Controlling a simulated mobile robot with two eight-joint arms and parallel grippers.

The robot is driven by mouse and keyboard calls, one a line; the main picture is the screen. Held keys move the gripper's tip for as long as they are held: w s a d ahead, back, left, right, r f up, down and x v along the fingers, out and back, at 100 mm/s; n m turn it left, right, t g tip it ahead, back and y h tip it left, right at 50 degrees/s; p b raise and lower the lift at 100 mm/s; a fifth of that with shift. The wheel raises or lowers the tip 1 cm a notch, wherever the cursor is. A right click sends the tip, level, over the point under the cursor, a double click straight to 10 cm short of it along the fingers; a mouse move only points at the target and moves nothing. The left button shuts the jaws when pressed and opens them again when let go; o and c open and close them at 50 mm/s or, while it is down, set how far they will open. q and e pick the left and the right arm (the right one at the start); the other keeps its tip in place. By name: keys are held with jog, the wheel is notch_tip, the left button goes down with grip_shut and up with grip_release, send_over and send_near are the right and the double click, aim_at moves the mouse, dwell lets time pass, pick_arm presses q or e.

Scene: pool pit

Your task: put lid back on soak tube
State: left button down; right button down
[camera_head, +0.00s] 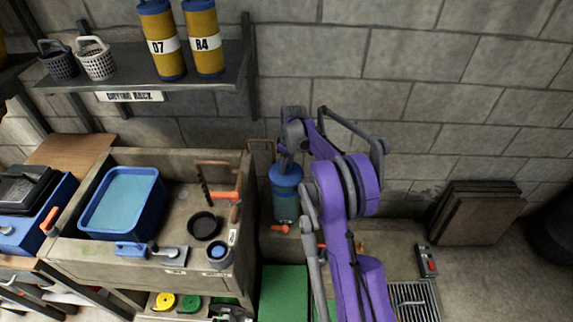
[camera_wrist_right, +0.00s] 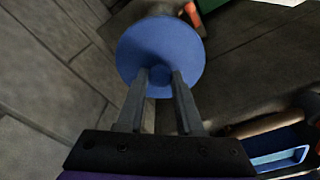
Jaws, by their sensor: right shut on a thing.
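The soak tube (camera_head: 286,204) stands upright against the back wall, right of the stone-coloured basin. It has a blue upper part and a clear lower section. My right gripper (camera_head: 285,160) is directly above it, pointing down. In the right wrist view the fingers (camera_wrist_right: 160,76) are shut on the small knob of a round blue lid (camera_wrist_right: 159,48). The lid is over the tube's top; whether it is fully seated or slightly raised I cannot tell. My left gripper is not in view.
The basin (camera_head: 60,253) holds a blue tray (camera_head: 151,217) and a black round dish (camera_head: 205,226). A shelf (camera_head: 215,56) above carries two yellow canisters and two baskets. A green box (camera_head: 283,290) is in front of the tube. Brown panels (camera_head: 478,213) lean at right.

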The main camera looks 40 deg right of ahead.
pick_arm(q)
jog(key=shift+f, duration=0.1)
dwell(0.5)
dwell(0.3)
pick_arm(e)
grip_release()
dwell(0.4)
jog(key=shift+r, duration=0.15)
jog(key=shift+r+p, duration=1.45)
jog(key=shift+r, duration=1.95)
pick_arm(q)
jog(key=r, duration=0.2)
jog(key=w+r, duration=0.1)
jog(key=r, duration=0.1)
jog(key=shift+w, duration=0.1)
